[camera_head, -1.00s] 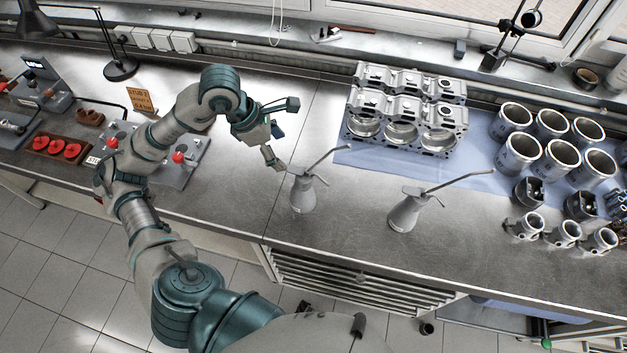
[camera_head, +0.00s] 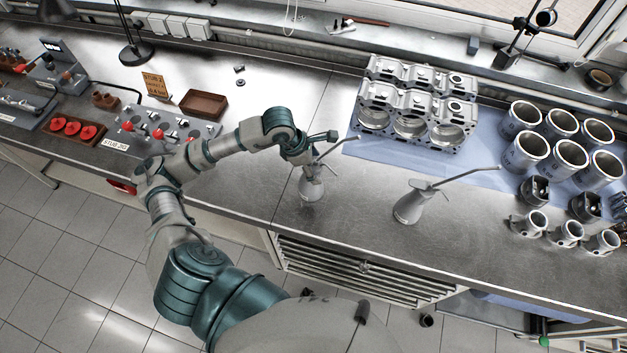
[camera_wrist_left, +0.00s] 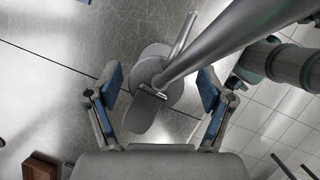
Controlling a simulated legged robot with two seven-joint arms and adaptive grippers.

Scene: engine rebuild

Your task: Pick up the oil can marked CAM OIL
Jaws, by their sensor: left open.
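Two grey oil cans with long thin spouts stand upright on the steel bench. The left oil can (camera_head: 311,191) has my left gripper (camera_head: 313,170) at its upper part. The right oil can (camera_head: 408,207) stands apart from my arm. No marking is readable on either can. In the left wrist view my gripper (camera_wrist_left: 161,88) is open, with its blue-padded fingers on either side of the left can (camera_wrist_left: 152,68). Its spout passes close to the camera, toward the upper right. I cannot tell whether the fingers touch the can. My right gripper is not in view.
The engine block (camera_head: 415,105) sits on a blue mat behind the cans. Several cylinder liners (camera_head: 526,152) and pistons stand at the right. A brown tray (camera_head: 203,104) and a fixture with red knobs (camera_head: 158,133) are at the left. Bench around the right can is clear.

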